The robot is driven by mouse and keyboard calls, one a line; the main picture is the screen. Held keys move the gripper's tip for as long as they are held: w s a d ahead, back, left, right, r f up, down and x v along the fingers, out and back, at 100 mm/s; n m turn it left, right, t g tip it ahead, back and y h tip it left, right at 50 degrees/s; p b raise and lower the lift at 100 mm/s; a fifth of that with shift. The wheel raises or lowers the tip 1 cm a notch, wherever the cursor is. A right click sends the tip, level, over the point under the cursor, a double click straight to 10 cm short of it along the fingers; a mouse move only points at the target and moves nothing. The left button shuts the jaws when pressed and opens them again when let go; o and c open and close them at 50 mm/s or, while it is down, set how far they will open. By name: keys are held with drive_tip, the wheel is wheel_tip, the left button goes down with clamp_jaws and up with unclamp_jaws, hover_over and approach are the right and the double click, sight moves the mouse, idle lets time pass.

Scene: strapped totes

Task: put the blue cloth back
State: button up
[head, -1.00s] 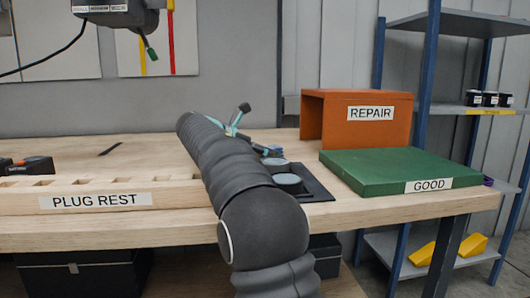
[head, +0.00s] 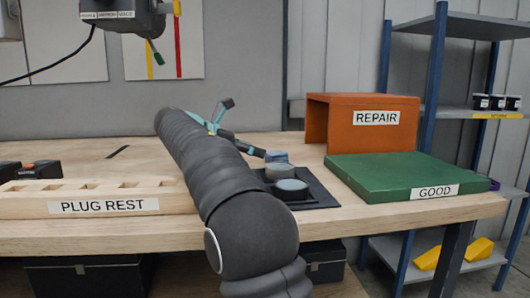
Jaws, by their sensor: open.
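I cannot make out a blue cloth for certain. A small blue-grey thing (head: 277,157) sits at the back of a black mat (head: 322,196); I cannot tell whether it is cloth. In front of it is a round dark piece with a pale blue-grey top (head: 291,185). My gripper (head: 243,128), with teal links and dark fingertips, is open over the bench behind my arm. One fingertip points up and right; the other reaches toward the small blue-grey thing. I see nothing held. Whether that fingertip touches the thing is unclear. My arm hides part of the bench.
The wooden PLUG REST rack (head: 100,207) is at left, near dark tools (head: 30,170). Right of the mat are the green GOOD board (head: 400,177) and, behind it, the orange REPAIR box (head: 362,123). A blue-framed shelf (head: 436,70) stands at right. The bench's back left is mostly clear.

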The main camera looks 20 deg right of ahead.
drive_tip(key=shift+p+v, duration=0.35)
drive_tip(key=shift+v, duration=2.25)
